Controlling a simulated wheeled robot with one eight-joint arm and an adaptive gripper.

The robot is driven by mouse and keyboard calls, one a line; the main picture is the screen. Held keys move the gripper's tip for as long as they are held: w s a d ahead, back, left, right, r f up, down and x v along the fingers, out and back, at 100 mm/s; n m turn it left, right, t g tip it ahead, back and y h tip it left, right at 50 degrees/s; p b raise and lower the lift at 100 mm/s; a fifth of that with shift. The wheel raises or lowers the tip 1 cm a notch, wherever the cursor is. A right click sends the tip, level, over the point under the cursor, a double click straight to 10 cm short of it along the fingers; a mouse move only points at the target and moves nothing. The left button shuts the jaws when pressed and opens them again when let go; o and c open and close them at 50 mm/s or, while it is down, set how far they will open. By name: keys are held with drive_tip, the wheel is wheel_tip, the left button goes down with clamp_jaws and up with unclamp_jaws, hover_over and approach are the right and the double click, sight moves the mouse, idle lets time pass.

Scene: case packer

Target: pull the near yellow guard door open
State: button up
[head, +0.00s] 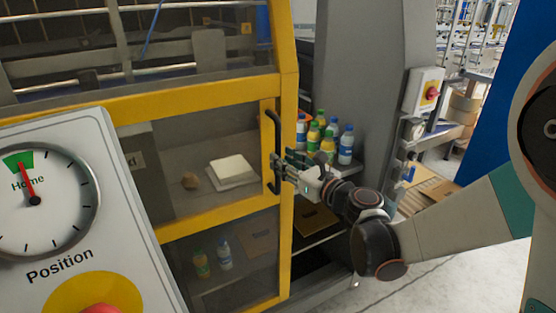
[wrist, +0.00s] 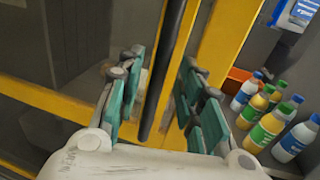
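The near yellow guard door (head: 205,96) has a yellow frame with clear panels and a black vertical bar handle (head: 270,118) at its right edge. I cannot tell whether the door is fully closed. My gripper (head: 281,164) is at the middle of the handle, reaching in from the right. In the wrist view the black handle (wrist: 164,60) runs between the two green-padded fingers of my gripper (wrist: 163,92), with a visible gap on each side. The fingers are open around the handle. The yellow door frame (wrist: 222,45) shows behind.
Several capped bottles (head: 327,140) stand on a shelf right of the door. A grey panel with a red knob (head: 432,93) is farther right. A white dial panel (head: 60,200) fills the lower left foreground. Floor at lower right is clear.

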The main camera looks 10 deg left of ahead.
drive_tip(key=x, duration=0.3)
clamp_jaws()
drive_tip(key=shift+a, duration=0.1)
